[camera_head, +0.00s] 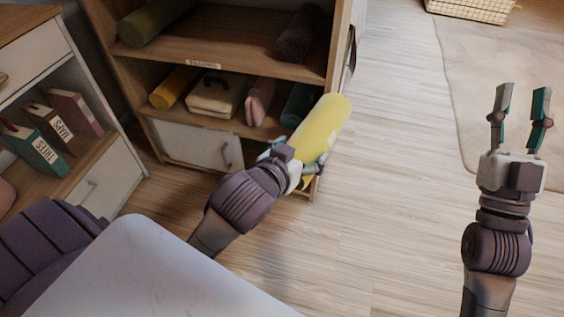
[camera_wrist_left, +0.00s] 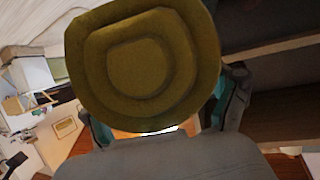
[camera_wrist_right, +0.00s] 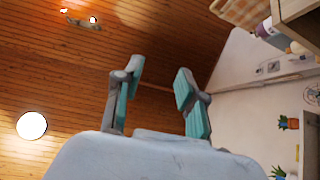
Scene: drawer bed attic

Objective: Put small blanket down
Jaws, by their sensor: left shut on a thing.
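A rolled yellow blanket (camera_head: 322,124) is in my left gripper (camera_head: 298,162), in front of the right end of the wooden shelf unit (camera_head: 225,62). My left gripper is shut on it, and the roll tilts up to the right. In the left wrist view the round end of the rolled blanket (camera_wrist_left: 143,68) fills the top middle, between the fingers. My right gripper (camera_head: 521,104) is open and empty above the floor at the right. Its spread fingers (camera_wrist_right: 158,88) also show in the right wrist view, with nothing between them.
The shelf holds another yellow roll (camera_head: 172,88), a cream case (camera_head: 213,95), a pink item (camera_head: 260,97) and dark rolls. A book cabinet (camera_head: 100,170) stands at left. The wooden floor (camera_head: 390,200) is clear; a rug (camera_head: 500,60) and basket (camera_head: 478,8) are at right.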

